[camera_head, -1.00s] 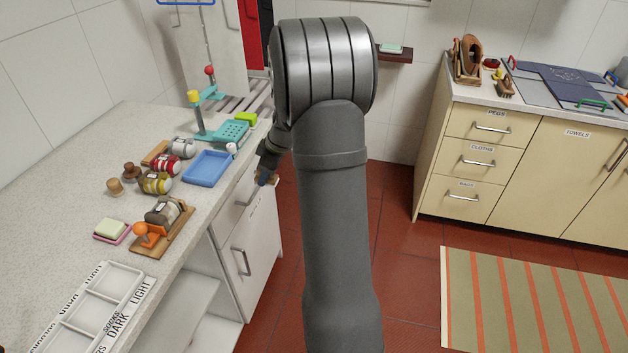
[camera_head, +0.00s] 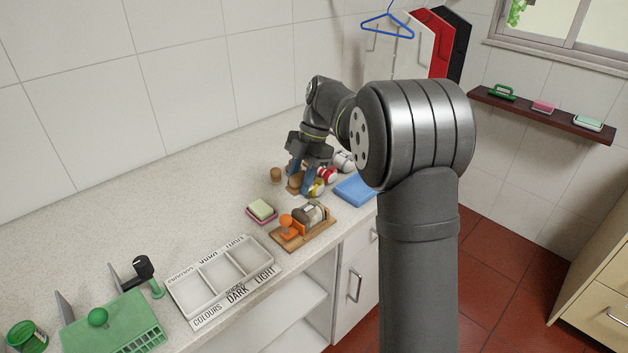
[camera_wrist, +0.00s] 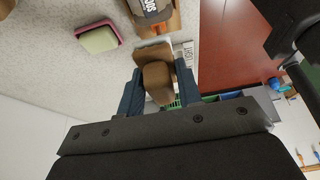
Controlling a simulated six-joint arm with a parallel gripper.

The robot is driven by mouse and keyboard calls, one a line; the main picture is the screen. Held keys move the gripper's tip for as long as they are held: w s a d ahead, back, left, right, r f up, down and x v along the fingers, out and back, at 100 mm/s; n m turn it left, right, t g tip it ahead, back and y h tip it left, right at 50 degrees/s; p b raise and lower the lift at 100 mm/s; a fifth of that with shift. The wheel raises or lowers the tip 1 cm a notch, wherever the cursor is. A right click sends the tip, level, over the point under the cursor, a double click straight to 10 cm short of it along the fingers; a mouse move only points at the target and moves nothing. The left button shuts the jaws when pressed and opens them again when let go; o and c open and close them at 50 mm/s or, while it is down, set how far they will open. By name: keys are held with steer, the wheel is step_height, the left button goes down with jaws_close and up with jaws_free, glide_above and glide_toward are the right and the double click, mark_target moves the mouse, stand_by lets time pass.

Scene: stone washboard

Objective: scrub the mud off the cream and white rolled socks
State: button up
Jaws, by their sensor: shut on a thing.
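The rolled socks (camera_head: 310,212) are a greyish-brown, dirty-looking bundle on a wooden board (camera_head: 293,240), beside an orange piece (camera_head: 290,226). In the wrist view, the socks bundle (camera_wrist: 149,10) carries a label reading SOCKS and is cut off at the top edge. My gripper (camera_head: 303,180) is over the counter, behind the board and apart from it. In the wrist view my gripper (camera_wrist: 158,88) is shut on a brown wooden brush (camera_wrist: 156,76) with a rounded knob. The brush (camera_head: 295,182) also shows in the head view; its underside is hidden.
A soap on a pink dish (camera_head: 262,211) lies left of the board. A tan cylinder (camera_head: 276,175), red and yellow rolls (camera_head: 318,188) and a blue tray (camera_head: 355,190) stand near my gripper. A white sorting tray (camera_head: 225,275) is at the front. The counter's back left is clear.

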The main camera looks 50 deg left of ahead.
mark_target(311, 206)
steer(key=shift+f, duration=3.7)
steer(key=shift+w+f, duration=0.2)
steer(key=shift+w, duration=0.5)
steer(key=shift+c, duration=0.3)
steer(key=shift+w, duration=1.6)
steer(key=shift+s, duration=2.3)
steer(key=shift+w, duration=2.5)
steer(key=shift+s, duration=2.5)
steer(key=shift+w, duration=2.5)
step_height(311, 206, up, 8)
steer(key=shift+r, duration=0.1)
